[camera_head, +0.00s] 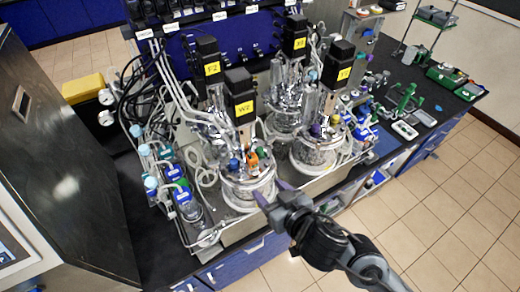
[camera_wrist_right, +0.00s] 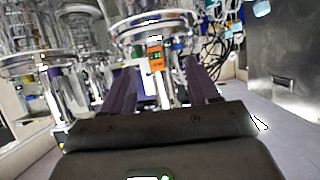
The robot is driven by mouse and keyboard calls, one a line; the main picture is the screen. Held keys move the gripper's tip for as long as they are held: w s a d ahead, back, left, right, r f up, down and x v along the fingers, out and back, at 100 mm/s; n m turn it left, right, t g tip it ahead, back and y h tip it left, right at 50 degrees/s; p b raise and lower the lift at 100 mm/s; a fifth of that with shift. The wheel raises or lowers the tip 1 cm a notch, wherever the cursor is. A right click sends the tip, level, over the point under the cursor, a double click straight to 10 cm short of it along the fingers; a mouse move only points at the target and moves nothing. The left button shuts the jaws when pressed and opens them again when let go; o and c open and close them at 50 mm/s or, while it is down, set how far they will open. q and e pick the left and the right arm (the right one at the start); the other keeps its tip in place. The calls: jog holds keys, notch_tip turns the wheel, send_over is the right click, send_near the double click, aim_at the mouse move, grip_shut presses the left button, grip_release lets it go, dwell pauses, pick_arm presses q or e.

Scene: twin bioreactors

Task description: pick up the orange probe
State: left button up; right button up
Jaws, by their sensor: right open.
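The orange probe (camera_head: 253,159) stands among the fittings on top of the front glass vessel (camera_head: 247,192), under the black motor labelled W2. In the right wrist view an orange body with a small green display (camera_wrist_right: 156,55), which looks like this probe, sits just beyond the fingertips and roughly centred between them. My right gripper (camera_head: 273,192) is open, with its purple fingers at the front side of that vessel. Its fingers also show in the wrist view (camera_wrist_right: 160,75), with nothing held between them. My left gripper is in neither view.
More vessels with black motors (camera_head: 341,62) crowd behind and to the right. Blue-capped bottles (camera_head: 183,197) and tubing stand left of the front vessel. A green tool rack (camera_head: 402,100) is on the bench at right. The tiled floor (camera_head: 420,220) in front is clear.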

aim_at(254, 162)
jog(key=shift+t, duration=0.3)
jog(key=w, duration=0.1)
jog(key=w+a+r, duration=0.1)
jog(key=w, duration=0.1)
jog(key=w+a, duration=0.1)
jog(key=w, duration=0.1)
jog(key=shift+w+r, duration=0.1)
jog(key=shift+r, duration=0.05)
jog(key=shift+p+x, duration=0.45)
jog(key=shift+x, duration=2.45)
jog(key=shift+w+d+r, duration=0.1)
jog(key=shift+d, duration=0.1)
grip_shut()
